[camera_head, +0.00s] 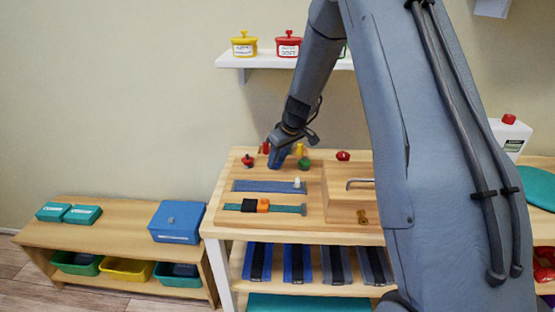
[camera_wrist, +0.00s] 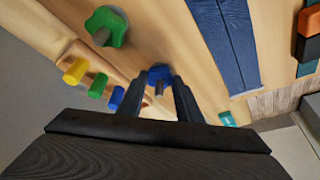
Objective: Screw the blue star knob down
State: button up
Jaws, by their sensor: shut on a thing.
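The blue star knob (camera_wrist: 159,73) shows in the wrist view between the fingertips of my gripper (camera_wrist: 158,84). A finger lies on each side of it, and the gripper is shut on it. A short grey metal stud shows beside the knob, between the fingers. In the head view my gripper (camera_head: 275,161) points down at the back left of the wooden board (camera_head: 312,213). There the knob cannot be told apart from the bluish fingers. How far down the knob sits on its thread cannot be told.
A green star knob (camera_wrist: 106,27) stands close by, with a red knob (camera_head: 248,160) on the other side. Yellow (camera_wrist: 75,70), green (camera_wrist: 98,86) and blue (camera_wrist: 116,98) pegs are near my fingers. A blue strap (camera_head: 262,186) lies in front.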

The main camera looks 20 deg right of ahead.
jog(key=shift+r+m+p, duration=0.1)
jog(key=shift+m+p, duration=0.2)
jog(key=shift+s+m+h+p, duration=0.1)
jog(key=shift+m+h+p, duration=0.3)
jog(key=shift+m+p, duration=0.5)
jog(key=m+p, duration=0.1)
jog(key=p, duration=0.2)
jog(key=shift+a+r+m+h+p, duration=0.1)
jog(key=shift+m+h+p, duration=0.3)
jog(key=shift+a+m+t+h+p, duration=0.1)
jog(key=shift+m+t+h+p, duration=0.25)
jog(key=shift+m+p, duration=0.5)
jog(key=m+b, duration=0.1)
jog(key=m+h+b, duration=0.1)
jog(key=shift+f+b, duration=0.3)
jog(key=shift+b, duration=0.1)
jog(key=shift+m+b, duration=0.35)
jog(key=shift+b, duration=0.4)
jog(key=shift+r+m+b, duration=0.15)
jog(key=shift+m+b, duration=0.25)
jog(key=shift+b, duration=0.5)
jog(key=o, duration=1.1)
jog(key=shift+c, duration=0.2)
